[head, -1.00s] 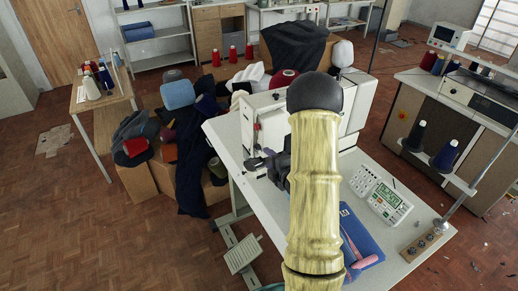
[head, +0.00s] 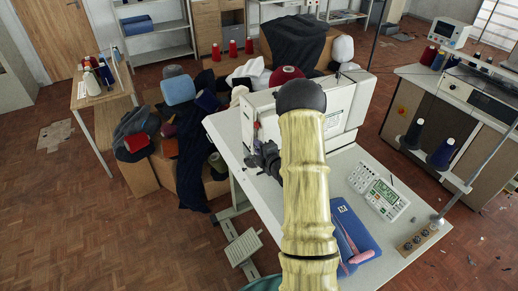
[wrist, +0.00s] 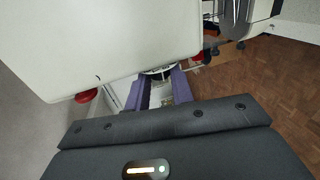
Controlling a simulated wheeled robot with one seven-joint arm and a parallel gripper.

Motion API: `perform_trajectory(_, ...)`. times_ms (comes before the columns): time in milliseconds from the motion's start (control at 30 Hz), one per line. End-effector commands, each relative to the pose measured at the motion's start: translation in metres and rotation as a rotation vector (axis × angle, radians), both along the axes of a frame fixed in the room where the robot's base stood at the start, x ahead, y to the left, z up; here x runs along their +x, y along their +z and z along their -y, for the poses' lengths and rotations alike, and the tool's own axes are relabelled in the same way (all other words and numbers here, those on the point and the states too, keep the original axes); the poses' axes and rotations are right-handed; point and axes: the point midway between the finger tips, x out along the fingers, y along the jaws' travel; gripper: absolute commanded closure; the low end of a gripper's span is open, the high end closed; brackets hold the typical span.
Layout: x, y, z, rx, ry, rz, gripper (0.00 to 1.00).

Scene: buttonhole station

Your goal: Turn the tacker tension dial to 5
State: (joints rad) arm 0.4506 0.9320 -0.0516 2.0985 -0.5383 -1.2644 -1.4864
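The white tacker machine (head: 346,120) stands on the pale worktable, partly hidden behind my arm. In the wrist view its smooth white casing (wrist: 120,40) fills the upper left. A small round part with a dark rim and light face (wrist: 158,72), which looks like the tension dial, shows beside the casing's lower edge. My gripper (wrist: 159,84) has its two purple fingers apart, one on each side of that round part. I cannot tell whether they touch it. No dial numbers are readable. In the head view my gripper (head: 268,160) is a dark shape at the machine's left end.
A red knob (wrist: 86,96) sits under the casing edge, left of my fingers. On the worktable (head: 395,250) lie a control panel (head: 384,197), a blue folder (head: 350,235) and a pink-handled tool (head: 360,257). Cloth-covered boxes crowd the machine's left.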

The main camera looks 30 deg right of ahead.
Motion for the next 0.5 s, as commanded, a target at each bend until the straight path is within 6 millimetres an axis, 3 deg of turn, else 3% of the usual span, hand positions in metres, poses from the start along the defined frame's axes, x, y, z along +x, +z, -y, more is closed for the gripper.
perform_trajectory(67,-0.0003,-0.0004,0.0,0.0,0.0,-0.001,1.0)
perform_trajectory(500,0.0012,0.0039,-0.0011,-0.005,0.004,-0.121,1.0)
